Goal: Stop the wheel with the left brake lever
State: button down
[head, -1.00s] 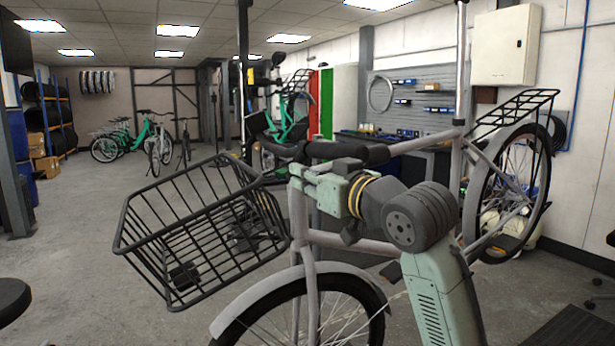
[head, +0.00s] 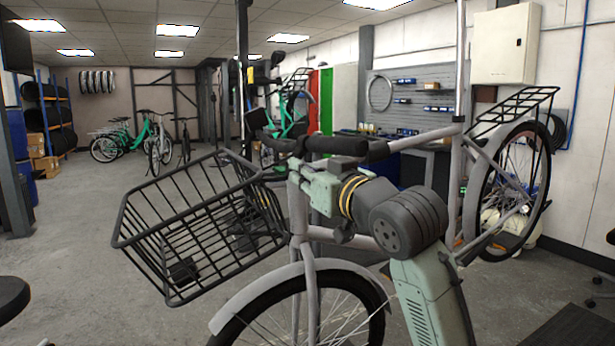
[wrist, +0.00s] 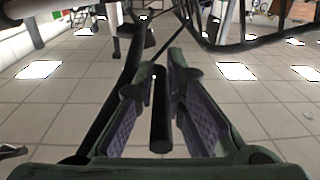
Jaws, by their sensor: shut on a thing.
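A grey cargo bike stands in front of me, and its front wheel (head: 300,315) shows at the bottom of the head view. Its black handlebar (head: 345,148) runs above my gripper (wrist: 158,85). In the wrist view a slim black bar, apparently the brake lever (wrist: 160,125), lies between my two purple-padded fingers, and they are shut on it. In the head view my gripper reaches in just below the handlebar, and my own wrist hides the fingertips and lever. I cannot tell whether the wheel is turning.
A black wire basket (head: 200,235) sits left of the handlebar, close to my gripper. The bike's rear wheel and rack (head: 510,110) stand at the right by the wall. Green bikes (head: 135,140) stand far back left. The floor at the left is mostly clear.

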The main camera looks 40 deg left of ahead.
jog(key=shift+s+a+f+m+t+b, duration=0.25)
jog(key=shift+m+t+b, duration=0.4)
jog(key=shift+t, duration=0.35)
jog(key=shift+s+a+f+m+t+b, duration=0.25)
jog(key=shift+m+t+b, duration=0.35)
jog(key=shift+t, duration=0.4)
jog(key=shift+s+a+f+m+t+b, duration=0.1)
jog(key=shift+a+f+m+t+b, duration=0.25)
jog(key=shift+t+b, duration=0.55)
jog(key=shift+r, duration=0.2)
jog(key=c, duration=1.7)
grip_release()
jog(key=shift+d, duration=0.15)
jog(key=v, duration=1.1)
jog(key=shift+s+d+f, duration=0.25)
jog(key=shift+f, duration=0.05)
